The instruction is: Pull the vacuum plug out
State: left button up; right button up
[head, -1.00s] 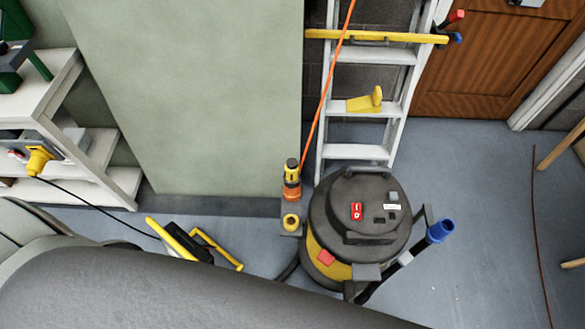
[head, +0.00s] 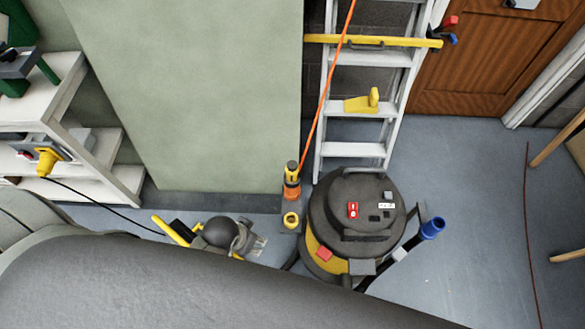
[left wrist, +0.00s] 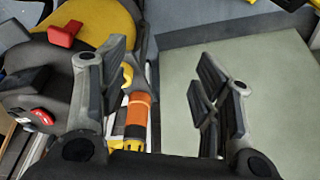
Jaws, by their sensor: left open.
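An orange-and-yellow connector (head: 292,182) with a dark end stands beside the vacuum. It also shows in the left wrist view (left wrist: 138,115), between and beyond my finger pads. An orange cord (head: 320,100) runs up from it; I cannot tell where plug and socket part. A small yellow round fitting (head: 291,219) is just below it. The vacuum (head: 357,215), black and yellow with a red switch, stands to the right. My left gripper (head: 256,246) is to the left of and below the connector, not touching it. In the wrist view its fingers (left wrist: 160,70) are apart and empty. My right gripper is out of view.
A silver ladder (head: 363,135) leans behind the vacuum. A pale green panel (head: 190,90) stands behind the connector. White shelves (head: 85,110) with a yellow plug (head: 47,160) on a black cable stand at left. A yellow-black device (head: 170,229) is partly hidden by my gripper.

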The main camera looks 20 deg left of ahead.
pick_arm(q)
jog(key=w+r+p+v, duration=0.1)
jog(key=w+p+v, duration=0.15)
jog(key=v, duration=1.55)
jog(key=w+d+f+m+h, duration=0.35)
jog(key=w+d+m, duration=0.35)
jog(key=d, duration=0.6)
jog(key=m+g+y, duration=0.3)
jog(key=m+y, duration=0.1)
jog(key=m, duration=0.2)
send_near(292, 165)
notch_tip(292, 165, down, 5)
jog(key=shift+a+f, duration=0.15)
jog(key=shift+a, duration=0.05)
jog(key=shift+f, duration=0.15)
